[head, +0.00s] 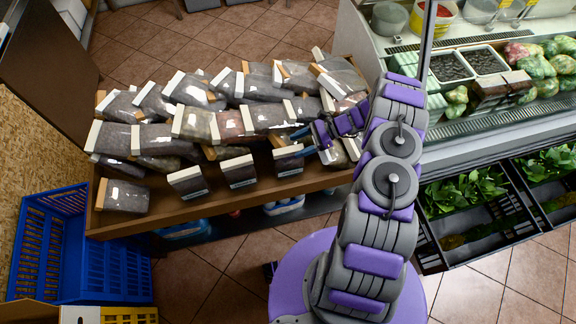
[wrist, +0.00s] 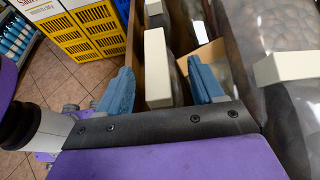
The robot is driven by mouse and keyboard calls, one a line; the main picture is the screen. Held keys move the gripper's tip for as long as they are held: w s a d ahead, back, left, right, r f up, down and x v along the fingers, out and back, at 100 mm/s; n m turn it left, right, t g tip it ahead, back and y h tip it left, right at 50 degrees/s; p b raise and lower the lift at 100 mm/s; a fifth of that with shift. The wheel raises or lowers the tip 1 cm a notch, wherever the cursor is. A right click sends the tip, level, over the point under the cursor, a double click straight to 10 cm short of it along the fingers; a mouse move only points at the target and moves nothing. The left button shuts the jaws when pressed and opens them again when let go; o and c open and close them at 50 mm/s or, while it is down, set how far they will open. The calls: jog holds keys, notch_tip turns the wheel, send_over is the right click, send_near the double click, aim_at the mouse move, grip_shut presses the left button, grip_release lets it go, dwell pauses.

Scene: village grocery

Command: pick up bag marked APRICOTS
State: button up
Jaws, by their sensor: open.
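Many clear bags with white or tan top strips lie heaped on a wooden shelf (head: 150,208). No marking is readable, so I cannot tell which bag says APRICOTS. A reddish-brown bag (head: 229,124) lies mid-heap. My gripper (head: 301,143) is open at the right front of the heap, just above a white-topped upright packet (head: 288,163). In the wrist view, a white-topped piece (wrist: 158,70) stands between the two blue fingers of my gripper (wrist: 160,68). Gaps show beside it, and I cannot tell whether either finger touches it.
Two more upright packets stand along the shelf front, one in the middle (head: 239,172) and one further left (head: 188,182). A blue crate (head: 52,240) stands at left. A refrigerated counter (head: 480,130) and black plant crates (head: 470,235) are at right. Tiled floor (head: 215,268) is open in front.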

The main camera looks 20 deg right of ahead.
aim_at(293, 149)
jog(key=x, duration=0.1)
jog(key=b+x, duration=0.1)
jog(key=x, duration=0.1)
jog(key=shift+s, duration=0.3)
jog(key=shift+w+a+f, duration=0.1)
jog(key=shift+a+f, duration=0.15)
jog(key=shift+a, duration=0.4)
jog(key=shift+a, duration=0.1)
jog(key=shift+a, duration=0.15)
jog(key=shift+c, duration=1.3)
jog(key=c, duration=0.9)
grip_shut()
jog(key=shift+f, duration=0.1)
